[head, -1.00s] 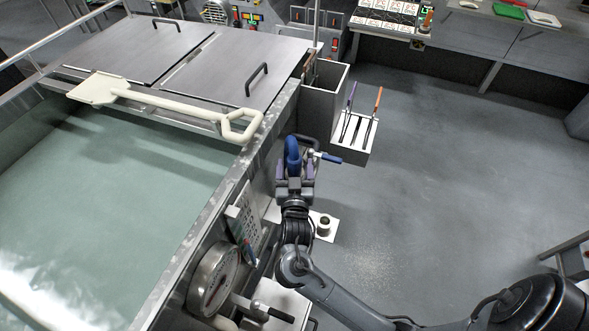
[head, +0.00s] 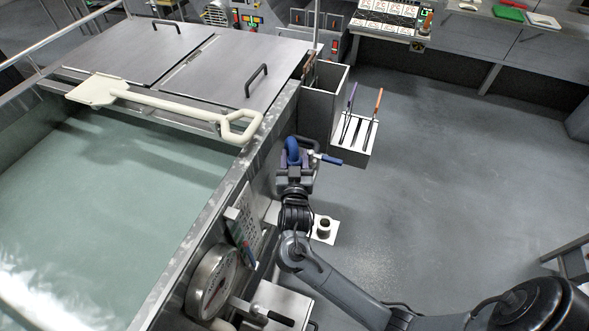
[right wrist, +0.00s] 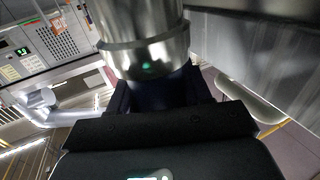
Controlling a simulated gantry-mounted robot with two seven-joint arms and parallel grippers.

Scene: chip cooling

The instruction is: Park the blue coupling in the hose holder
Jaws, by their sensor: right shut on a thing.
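My right gripper (head: 294,172) is beside the outer tank wall, shut on the blue coupling. In the right wrist view, the coupling's dark blue body (right wrist: 165,92) sits between the jaws, below a shiny steel cylinder (right wrist: 145,45). My left gripper is not in view.
A valve with a blue handle (head: 328,158) is close right of the gripper. A grey bin (head: 322,105) and a white slotted tool rack (head: 352,140) stand beyond it. A round gauge (head: 213,283) is nearer on the tank wall.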

